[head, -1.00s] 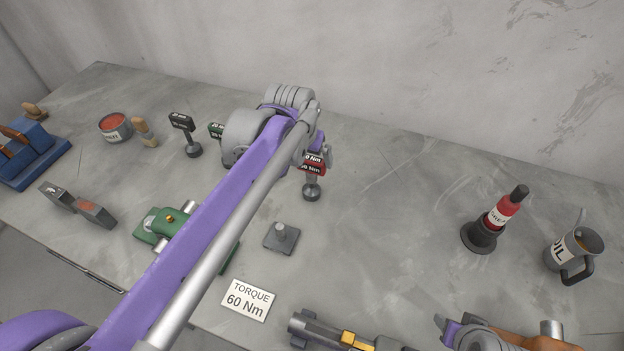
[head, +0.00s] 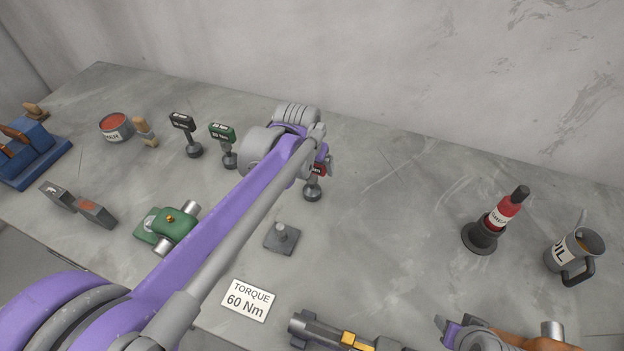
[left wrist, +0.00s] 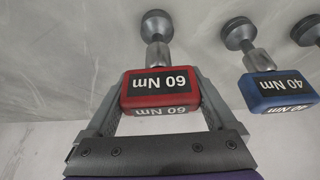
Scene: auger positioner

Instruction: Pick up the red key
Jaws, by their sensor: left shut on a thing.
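The red key (head: 317,170) has a red block head marked 60 Nm, a grey stem and a round dark foot. In the head view its foot shows below my left gripper (head: 322,163), on or close to the bench; the arm partly hides its head. In the left wrist view the red key (left wrist: 160,90) sits between the two fingers of my left gripper (left wrist: 160,100), which is shut on its head. A purple and grey part at the bottom right looks like my right gripper (head: 455,330); its jaws are unclear.
A blue 40 Nm key (left wrist: 277,90) stands beside the red one. A green key (head: 222,134) and a black key (head: 183,122) stand further left. A TORQUE 60 Nm card (head: 248,300) lies in front.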

